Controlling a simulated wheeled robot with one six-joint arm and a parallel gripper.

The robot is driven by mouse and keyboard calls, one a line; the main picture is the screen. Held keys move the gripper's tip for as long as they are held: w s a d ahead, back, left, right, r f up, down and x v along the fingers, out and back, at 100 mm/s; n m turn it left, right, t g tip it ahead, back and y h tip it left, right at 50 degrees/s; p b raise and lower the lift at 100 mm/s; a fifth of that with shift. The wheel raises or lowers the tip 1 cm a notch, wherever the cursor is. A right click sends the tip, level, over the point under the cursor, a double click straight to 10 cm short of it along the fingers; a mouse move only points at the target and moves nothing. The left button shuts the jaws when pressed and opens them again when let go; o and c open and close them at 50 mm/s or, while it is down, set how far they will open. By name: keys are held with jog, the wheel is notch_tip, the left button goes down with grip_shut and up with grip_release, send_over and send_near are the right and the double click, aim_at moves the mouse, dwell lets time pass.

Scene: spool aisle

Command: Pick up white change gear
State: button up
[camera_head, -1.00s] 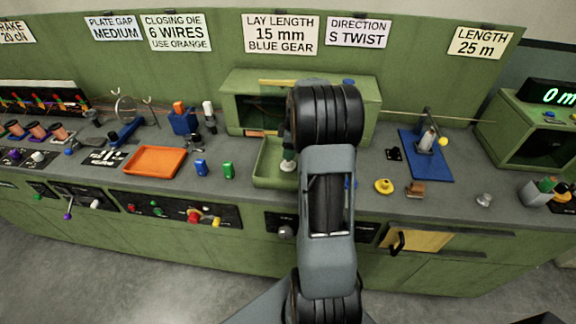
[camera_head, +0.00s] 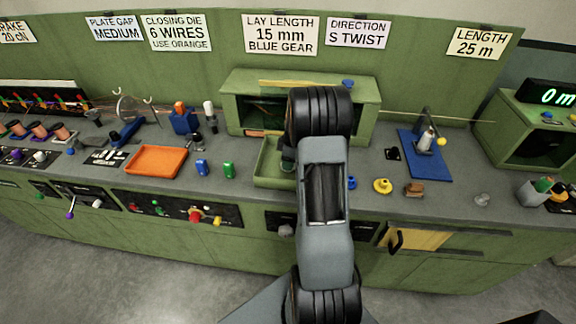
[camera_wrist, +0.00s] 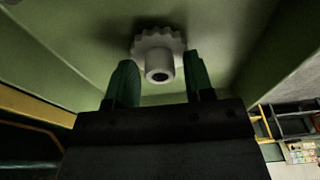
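The white change gear (camera_wrist: 153,42) shows in the wrist view, toothed, with a round hollow hub facing the camera. It lies in the green tray (camera_head: 268,178). My gripper (camera_wrist: 160,80) has two green fingers spread apart, one on each side of the hub, with gaps between fingers and hub. The gear's toothed rim lies just past the fingertips. My gripper is open and empty. In the head view my arm covers most of the tray, and I cannot make out the gear there.
A green open-fronted housing (camera_head: 365,100) stands directly behind the tray. An orange tray (camera_head: 155,161) and small blue and green pieces are to the left.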

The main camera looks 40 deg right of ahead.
grip_shut()
jog(key=shift+r, duration=0.15)
